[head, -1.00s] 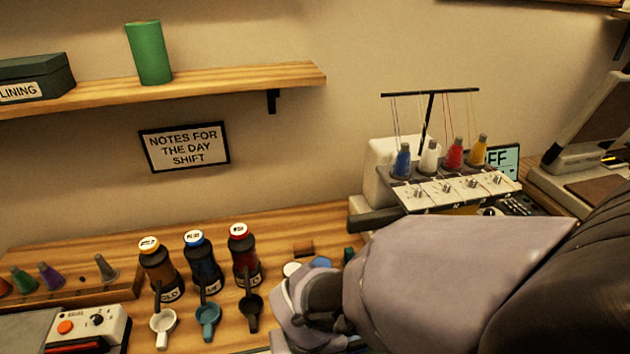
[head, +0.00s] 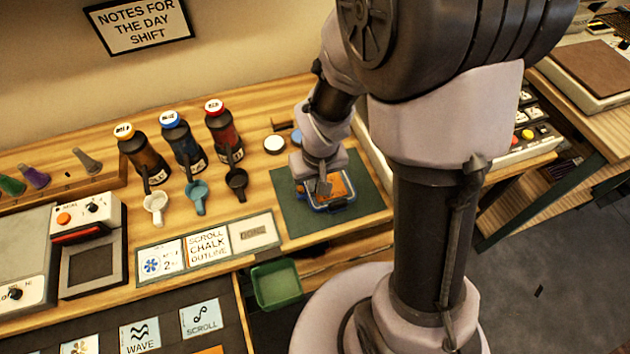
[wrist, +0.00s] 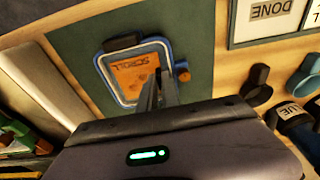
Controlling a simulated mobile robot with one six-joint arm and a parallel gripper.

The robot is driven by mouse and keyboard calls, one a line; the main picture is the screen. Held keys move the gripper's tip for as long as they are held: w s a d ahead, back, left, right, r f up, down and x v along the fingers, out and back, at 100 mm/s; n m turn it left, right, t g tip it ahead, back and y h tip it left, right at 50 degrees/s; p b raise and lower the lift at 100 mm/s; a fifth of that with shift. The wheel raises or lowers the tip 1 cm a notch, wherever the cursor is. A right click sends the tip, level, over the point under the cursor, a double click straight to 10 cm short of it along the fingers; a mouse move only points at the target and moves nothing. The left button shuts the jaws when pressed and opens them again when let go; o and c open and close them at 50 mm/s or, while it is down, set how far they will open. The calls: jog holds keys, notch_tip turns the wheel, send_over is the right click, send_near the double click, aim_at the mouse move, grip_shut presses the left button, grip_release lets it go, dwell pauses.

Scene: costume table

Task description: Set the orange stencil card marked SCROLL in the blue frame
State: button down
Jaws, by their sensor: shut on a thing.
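The orange stencil card marked SCROLL (wrist: 128,72) appears within the blue frame's outline in the wrist view. It also shows as an orange patch (head: 342,187) in the head view. The blue frame (wrist: 105,80) lies on a dark green mat, with a dark block on one side and an orange-brown knob on another; its rim also shows in the head view (head: 333,208). My gripper (wrist: 156,88) is over the card's edge, its fingers close together and shut on the card. The fingers hide part of the card. I cannot tell whether it lies flat in the frame or just above it.
The green mat (head: 371,203) is otherwise mostly clear. Left of it are a sign strip (head: 207,246), scoops and bottles (head: 186,148). A green tray (head: 276,285) is in front. A sewing machine stands right, partly behind my arm.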

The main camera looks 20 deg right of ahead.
jog(key=shift+f, duration=0.15)
jog(key=c, duration=1.8)
grip_release()
jog(key=shift+c, duration=0.2)
jog(key=s+r+m+t+p, duration=0.1)
jog(key=s+r+p, duration=0.15)
jog(key=r, duration=0.75)
jog(key=s+r+m+p, duration=0.1)
jog(key=r+p, duration=0.2)
jog(key=r, duration=0.6)
jog(key=s+a+r+m+t+y, duration=0.2)
jog(key=s+a+r+t, duration=0.1)
jog(key=s+r, duration=0.6)
jog(key=shift+s+a+r, duration=0.2)
jog(key=shift+a+r, duration=0.1)
jog(key=shift+a, duration=0.15)
